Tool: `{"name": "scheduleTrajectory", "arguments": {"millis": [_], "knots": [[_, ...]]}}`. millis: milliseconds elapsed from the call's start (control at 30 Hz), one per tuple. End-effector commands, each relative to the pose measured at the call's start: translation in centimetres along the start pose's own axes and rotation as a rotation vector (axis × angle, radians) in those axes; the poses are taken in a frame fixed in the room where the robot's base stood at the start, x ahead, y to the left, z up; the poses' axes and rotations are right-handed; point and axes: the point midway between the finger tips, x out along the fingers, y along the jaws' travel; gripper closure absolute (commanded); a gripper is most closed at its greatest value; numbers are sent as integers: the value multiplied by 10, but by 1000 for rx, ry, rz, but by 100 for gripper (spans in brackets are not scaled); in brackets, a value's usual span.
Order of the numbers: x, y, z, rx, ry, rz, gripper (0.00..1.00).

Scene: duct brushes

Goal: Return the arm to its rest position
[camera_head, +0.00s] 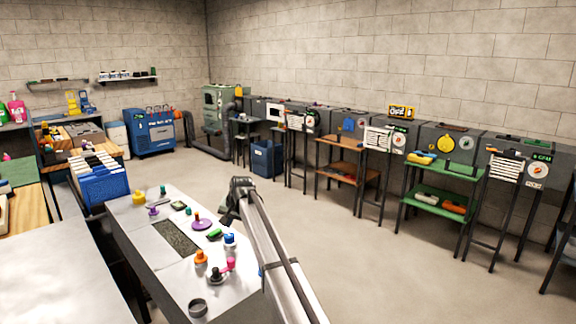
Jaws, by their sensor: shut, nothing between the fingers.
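My arm reaches in from the bottom middle, over the right side of the white bench. My gripper (228,215) is at its far end, small and dark, pointing down near the bench's right edge. It is shut and holds nothing. The fingertips are too small to make out well. The white bench (125,225) carries a dark mat (176,238), a purple disc-shaped piece (202,224) and several small coloured pieces. My arm hides part of the bench's right edge and the floor behind it.
A blue bin of files (103,188) stands at the bench's far left. An orange-topped piece (201,258), a blue-topped jar (230,243) and a dark cup (197,307) stand near my arm. A row of grey duct boxes (436,145) lines the right wall. The floor between is clear.

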Motion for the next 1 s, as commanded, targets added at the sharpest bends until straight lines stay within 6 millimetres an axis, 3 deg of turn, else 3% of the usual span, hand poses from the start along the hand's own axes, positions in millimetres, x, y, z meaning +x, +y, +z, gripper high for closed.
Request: {"name": "scheduleTrajectory", "arguments": {"millis": [33,200,367,500,600,767,1000], "knots": [[-4,33,-10,42,20,2,100],[-11,130,-37,166,86,3,100],[0,227,-30,260,116,28,100],[31,290,12,289,82,71,100],[53,321,47,290,44,102,100],[88,360,110,275,-31,152,100],[129,414,216,243,-162,223,100]]}}
